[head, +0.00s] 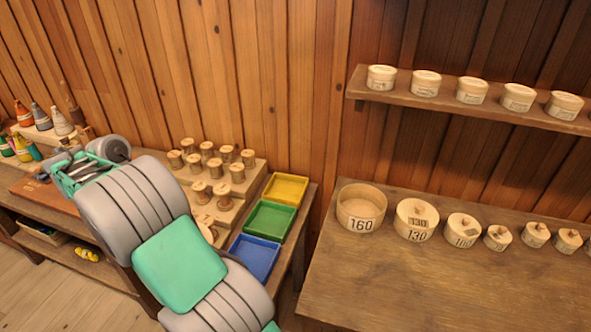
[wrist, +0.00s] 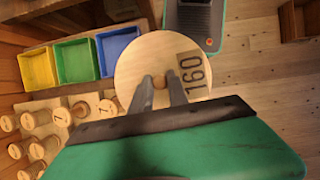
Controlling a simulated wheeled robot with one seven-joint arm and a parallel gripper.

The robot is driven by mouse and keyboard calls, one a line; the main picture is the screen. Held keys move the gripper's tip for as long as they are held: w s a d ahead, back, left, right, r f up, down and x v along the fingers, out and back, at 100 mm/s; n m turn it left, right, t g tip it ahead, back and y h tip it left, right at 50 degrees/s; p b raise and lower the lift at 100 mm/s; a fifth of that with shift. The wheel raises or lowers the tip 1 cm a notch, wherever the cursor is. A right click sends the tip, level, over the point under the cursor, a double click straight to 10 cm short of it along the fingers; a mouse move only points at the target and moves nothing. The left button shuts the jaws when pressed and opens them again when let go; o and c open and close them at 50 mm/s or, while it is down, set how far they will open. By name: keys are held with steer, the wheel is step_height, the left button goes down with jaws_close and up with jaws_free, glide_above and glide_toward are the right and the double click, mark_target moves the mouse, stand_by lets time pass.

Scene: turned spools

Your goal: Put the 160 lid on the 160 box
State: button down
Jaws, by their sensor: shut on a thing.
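The 160 lid (wrist: 150,60) is a round pale wooden disc with a small knob and a dark 160 printed on it. In the wrist view my gripper (wrist: 161,84) is shut on its knob and holds the lid in the air. The 160 box (head: 361,209) is a round pale wooden box, open at the top, at the left end of the right-hand table. The held lid is well apart from the box.
Right of the box stand the 130 box (head: 416,220), the 100 box (head: 463,230) and smaller lidded boxes. A shelf (head: 480,100) with several round boxes hangs above. Yellow (head: 286,188), green (head: 269,221) and blue (head: 254,257) trays sit beside stepped spools. The table front (head: 440,290) is clear.

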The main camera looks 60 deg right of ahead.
steer(key=s+d+f+n+t+h, duration=0.1)
steer(key=s+d+n, duration=0.3)
steer(key=d, duration=1)
steer(key=s+d+n+h, duration=0.15)
steer(key=s+d, duration=0.45)
steer(key=d, duration=0.8)
steer(key=s+d+n+t, duration=0.2)
steer(key=s+d+n, duration=0.4)
steer(key=s+d, duration=1.4)
steer(key=shift+h, duration=0.25)
steer(key=f+b, duration=0.1)
steer(key=s+a+f+b, duration=0.1)
steer(key=f+b, duration=0.1)
steer(key=s+a+f+b, duration=0.1)
steer(key=b, duration=0.1)
steer(key=shift+f, duration=0.35)
steer(key=shift+r+p, duration=0.1)
steer(key=shift+p, duration=0.2)
steer(key=shift+f+p, duration=0.3)
steer(key=shift+p, duration=0.05)
